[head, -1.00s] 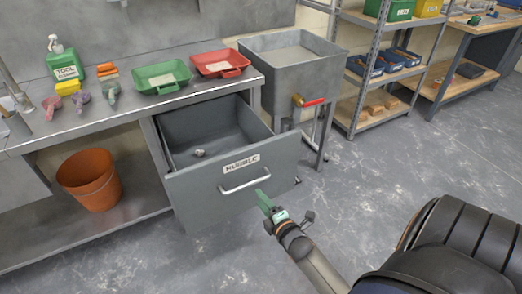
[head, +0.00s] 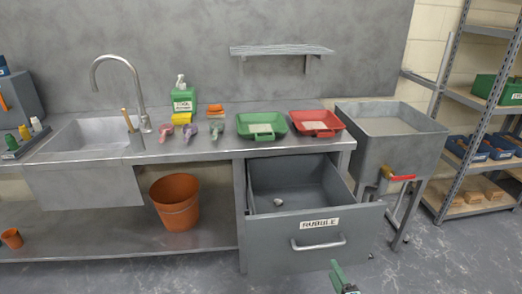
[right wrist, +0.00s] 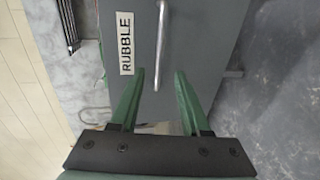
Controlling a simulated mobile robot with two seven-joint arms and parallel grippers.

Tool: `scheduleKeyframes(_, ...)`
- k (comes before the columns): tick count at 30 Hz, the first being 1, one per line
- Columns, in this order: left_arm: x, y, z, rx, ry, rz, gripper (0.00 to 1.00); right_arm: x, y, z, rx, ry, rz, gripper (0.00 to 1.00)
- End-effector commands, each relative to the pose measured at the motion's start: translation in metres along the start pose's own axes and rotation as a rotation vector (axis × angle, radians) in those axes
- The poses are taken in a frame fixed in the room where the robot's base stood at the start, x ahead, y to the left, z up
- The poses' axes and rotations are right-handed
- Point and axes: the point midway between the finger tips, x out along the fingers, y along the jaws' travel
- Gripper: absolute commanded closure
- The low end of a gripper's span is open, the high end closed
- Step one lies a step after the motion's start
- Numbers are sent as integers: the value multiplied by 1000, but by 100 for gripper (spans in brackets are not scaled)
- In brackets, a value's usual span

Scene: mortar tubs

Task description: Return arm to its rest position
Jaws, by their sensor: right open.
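My right gripper (head: 338,276) shows at the bottom of the head view, below the handle of the drawer. In the right wrist view its two green fingers (right wrist: 158,95) are apart with nothing between them. The grey drawer (head: 278,246) labelled RUBBLE stands pulled out under the worktop, with a small grey lump (head: 278,202) inside. Its metal handle (head: 318,245) is ahead of the fingertips and clear of them; it also shows in the right wrist view (right wrist: 160,45). My left gripper is in neither view.
The steel worktop (head: 225,152) holds a green tray (head: 262,137), a red tray (head: 317,134), several scoops and a sink (head: 88,133). An orange bucket (head: 174,215) stands on the lower shelf. A grey tub (head: 392,160) with a red-handled valve is right of the drawer. Floor is clear at right.

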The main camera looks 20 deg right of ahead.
Motion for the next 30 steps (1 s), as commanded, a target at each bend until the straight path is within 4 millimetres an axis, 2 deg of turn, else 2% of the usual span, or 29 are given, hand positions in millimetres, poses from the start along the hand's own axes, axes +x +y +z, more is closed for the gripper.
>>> scheduleKeyframes(5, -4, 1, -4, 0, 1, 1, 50, -8, 0, -6, 65, 9, -25, 53)
scheduleKeyframes(8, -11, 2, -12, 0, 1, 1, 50, -29, -4, -24, 234, 29, -94, 53)
scheduleKeyframes(11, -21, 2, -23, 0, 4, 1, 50, -63, -11, -54, 495, 42, -211, 53)
scheduleKeyframes(15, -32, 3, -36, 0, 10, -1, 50, -121, -24, -102, 881, 19, -417, 53)
scheduleKeyframes(18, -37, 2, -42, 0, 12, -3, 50, -160, -30, -131, 1104, -22, -554, 53)
scheduleKeyframes(21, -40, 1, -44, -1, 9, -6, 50, -190, -33, -152, 1258, -68, -657, 53)
scheduleKeyframes(25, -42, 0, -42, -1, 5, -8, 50, -208, -35, -165, 1351, -103, -720, 53)
scheduleKeyframes(30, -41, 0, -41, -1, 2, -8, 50, -209, -36, -166, 1363, -108, -726, 53)
